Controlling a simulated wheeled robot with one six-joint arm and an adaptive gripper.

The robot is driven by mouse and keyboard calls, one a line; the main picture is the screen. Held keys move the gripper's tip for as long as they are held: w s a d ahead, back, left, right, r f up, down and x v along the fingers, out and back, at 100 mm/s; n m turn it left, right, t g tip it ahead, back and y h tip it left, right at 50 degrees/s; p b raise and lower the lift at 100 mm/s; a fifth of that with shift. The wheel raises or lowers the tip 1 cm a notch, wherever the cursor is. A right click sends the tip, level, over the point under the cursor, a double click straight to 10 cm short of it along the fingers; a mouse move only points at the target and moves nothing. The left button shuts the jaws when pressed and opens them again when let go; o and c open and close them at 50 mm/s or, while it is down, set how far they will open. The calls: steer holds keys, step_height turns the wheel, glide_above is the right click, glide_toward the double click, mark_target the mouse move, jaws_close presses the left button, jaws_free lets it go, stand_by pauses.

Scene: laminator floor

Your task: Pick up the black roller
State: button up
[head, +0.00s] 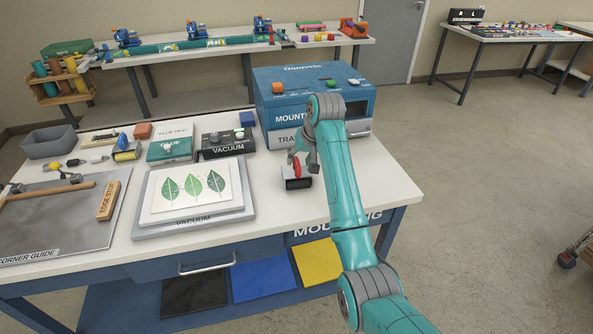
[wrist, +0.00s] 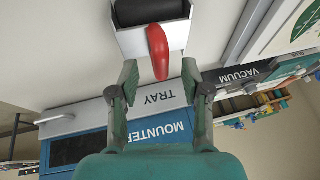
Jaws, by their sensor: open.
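The black roller (head: 297,183) lies on the white table in front of the blue mounter, in a light metal frame with a red handle (head: 297,166). In the wrist view the black roller (wrist: 150,11) is at the top, partly cut off by the frame edge, and its red handle (wrist: 158,52) points down towards my gripper. My gripper (head: 302,160) is just above the handle in the head view. In the wrist view my gripper (wrist: 156,74) is open, with its fingers apart on either side of the handle's tip. Nothing is visibly held.
The blue mounter (head: 277,103) with its tray stands right behind the roller. The vacuum plate (head: 147,222) with a leaf print lies to the left. A black vacuum box (head: 228,143) stands at the back left. The table is clear in front of the roller.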

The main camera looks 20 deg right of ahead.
mark_target(298, 162)
steer(key=shift+x, duration=1.75)
steer(key=shift+s+a, duration=0.1)
jaws_close()
steer(key=shift+r, duration=0.1)
step_height(298, 162, up, 10)
